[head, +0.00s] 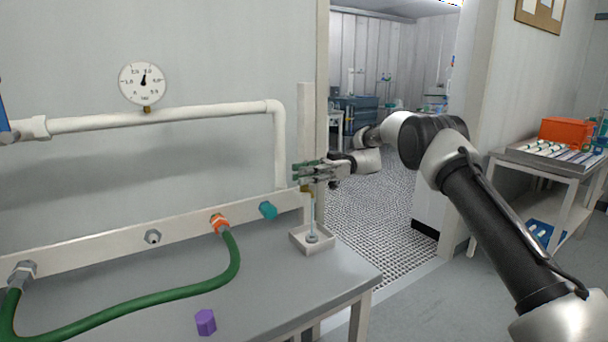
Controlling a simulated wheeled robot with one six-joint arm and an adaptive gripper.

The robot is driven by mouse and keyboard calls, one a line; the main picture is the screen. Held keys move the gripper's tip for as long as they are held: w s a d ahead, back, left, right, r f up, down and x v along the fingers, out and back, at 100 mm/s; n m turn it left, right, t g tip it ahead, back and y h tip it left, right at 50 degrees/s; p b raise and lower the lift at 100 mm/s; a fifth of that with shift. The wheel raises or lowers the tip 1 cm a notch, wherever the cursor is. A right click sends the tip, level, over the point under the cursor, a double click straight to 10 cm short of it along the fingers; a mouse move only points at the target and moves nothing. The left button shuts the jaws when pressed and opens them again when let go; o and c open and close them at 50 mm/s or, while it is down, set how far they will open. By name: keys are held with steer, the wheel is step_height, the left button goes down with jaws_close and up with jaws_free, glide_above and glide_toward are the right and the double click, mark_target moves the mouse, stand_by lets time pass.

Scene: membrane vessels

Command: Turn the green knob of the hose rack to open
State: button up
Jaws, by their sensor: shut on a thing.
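The hose rack is a pale rail (105,249) along the wall behind the grey bench. At its right end, above a small square tray, stands a brass valve piece (306,189). The green knob (304,163) shows just above it, partly hidden by the fingers. My gripper (303,174) comes in from the right and is shut on the green knob. The exact turn of the knob is too small to tell.
A green hose (150,301) runs from the rail's left fitting to an orange coupling (219,223). A teal fitting (268,210) sits right of it. A purple piece (206,322) lies on the bench. A white pipe (160,118) and pressure gauge (142,84) are above.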

stand_by(0.4)
steer(key=o, duration=1.1)
steer(key=shift+c, duration=0.2)
steer(key=shift+t, duration=0.3)
